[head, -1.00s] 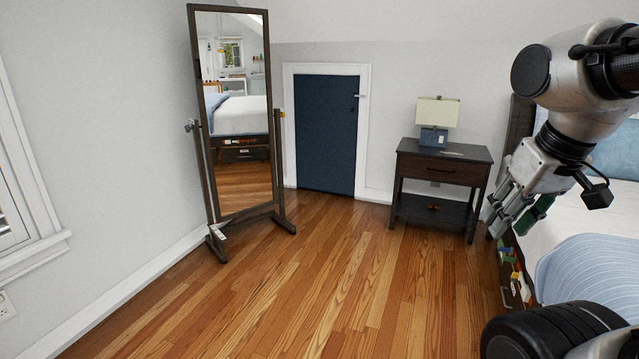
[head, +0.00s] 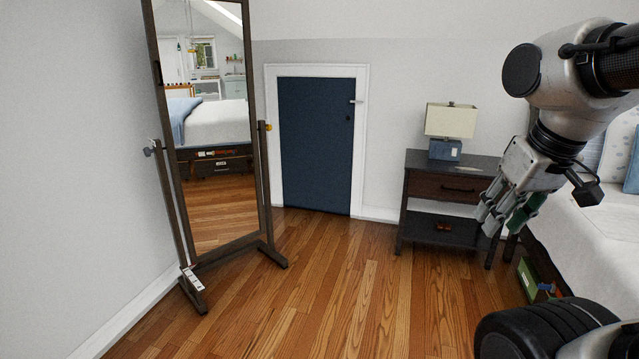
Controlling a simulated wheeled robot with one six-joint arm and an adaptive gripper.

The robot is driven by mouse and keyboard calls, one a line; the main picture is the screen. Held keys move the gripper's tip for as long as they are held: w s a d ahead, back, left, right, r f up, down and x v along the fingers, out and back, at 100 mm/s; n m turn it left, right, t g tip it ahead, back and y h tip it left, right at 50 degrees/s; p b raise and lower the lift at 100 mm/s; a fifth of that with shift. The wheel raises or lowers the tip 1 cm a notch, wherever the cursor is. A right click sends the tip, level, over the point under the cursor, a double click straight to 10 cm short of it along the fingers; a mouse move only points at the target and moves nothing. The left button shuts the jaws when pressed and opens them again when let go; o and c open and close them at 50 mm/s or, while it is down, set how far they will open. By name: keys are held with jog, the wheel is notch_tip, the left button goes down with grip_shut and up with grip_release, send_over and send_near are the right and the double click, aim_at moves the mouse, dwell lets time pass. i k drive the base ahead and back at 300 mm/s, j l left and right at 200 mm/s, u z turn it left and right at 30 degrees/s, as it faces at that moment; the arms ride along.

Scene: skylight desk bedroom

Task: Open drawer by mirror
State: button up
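The nightstand (head: 407,205) stands against the back wall, right of the mirror and the blue door. Its single drawer (head: 437,188) is brown with a dark bar handle (head: 458,189) and looks shut. The standing mirror (head: 212,130) has a dark wooden frame and tilts on its stand at the left. My gripper (head: 497,228) hangs at the right, nearer to the camera than the nightstand, and overlaps the nightstand's right edge in the picture. Its fingers point down and left; I cannot tell whether they are open or shut.
A lamp (head: 449,120) stands on the nightstand, with a small brown item on the lower shelf. The bed (head: 590,225) is at the right, with a green box (head: 528,280) under its edge. The blue door (head: 316,145) is shut. The wooden floor (head: 330,290) ahead is clear.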

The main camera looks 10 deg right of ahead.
aim_at(421, 184)
jog(key=i+l, duration=0.2)
jog(key=i, duration=0.3)
jog(key=i+l+z, duration=0.1)
jog(key=i+l, duration=0.15)
jog(key=i, duration=0.3)
jog(key=i+l, duration=0.15)
jog(key=i, duration=0.4)
jog(key=i+l+z, duration=0.1)
jog(key=i, duration=0.4)
jog(key=i+l, duration=0.55)
jog(key=l, duration=0.2)
jog(key=i+l+z, duration=0.1)
jog(key=i+l, duration=0.45)
jog(key=l, duration=0.15)
jog(key=i+l, duration=0.1)
jog(key=l, duration=0.25)
